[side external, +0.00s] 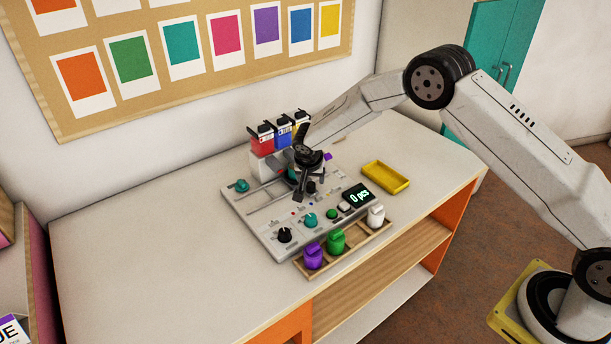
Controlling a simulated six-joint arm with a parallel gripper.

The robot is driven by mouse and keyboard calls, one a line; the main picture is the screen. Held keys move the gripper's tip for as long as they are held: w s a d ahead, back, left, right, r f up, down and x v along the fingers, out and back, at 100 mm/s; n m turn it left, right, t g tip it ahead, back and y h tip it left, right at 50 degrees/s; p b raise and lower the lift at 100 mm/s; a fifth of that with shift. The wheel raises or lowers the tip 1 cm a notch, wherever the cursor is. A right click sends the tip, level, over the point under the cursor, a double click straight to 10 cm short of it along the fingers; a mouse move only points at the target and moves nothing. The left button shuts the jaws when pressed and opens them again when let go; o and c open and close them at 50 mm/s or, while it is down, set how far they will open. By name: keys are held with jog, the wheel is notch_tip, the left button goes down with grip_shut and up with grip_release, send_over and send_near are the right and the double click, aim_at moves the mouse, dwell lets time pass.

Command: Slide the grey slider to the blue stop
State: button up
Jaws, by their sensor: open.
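The grey control board (250,223) lies on the table with slots, knobs and small coloured marks on its top. I cannot pick out the grey slider for certain; it is too small or hidden by my gripper. A tiny blue mark (311,204) shows near the board's middle, but I cannot tell whether it is the blue stop. My gripper (309,186) points down over the middle-back part of the board, with its dark fingers spread apart and nothing seen between them. I cannot tell whether a finger touches the board.
Red (262,145) and blue (283,134) containers stand behind the board, with a yellow one partly hidden. A wooden rack holds purple (313,257), green (336,242) and white (375,217) jars in front. A yellow tray (386,178) lies right. The table's left is clear.

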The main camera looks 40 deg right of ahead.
jog(key=v, duration=0.4)
jog(key=shift+s, duration=0.1)
dwell(0.4)
jog(key=s+d+r+n+y, duration=0.1)
jog(key=s+r+n, duration=0.2)
jog(key=s, duration=0.7)
jog(key=s+r+n+y, duration=0.1)
jog(key=s+r+n, duration=0.2)
jog(key=s, duration=0.7)
jog(key=s+d+r+n+y, duration=0.1)
jog(key=s+r+n, duration=0.2)
jog(key=s, duration=0.7)
jog(key=shift+d+r+g, duration=0.2)
jog(key=shift+d+g, duration=0.1)
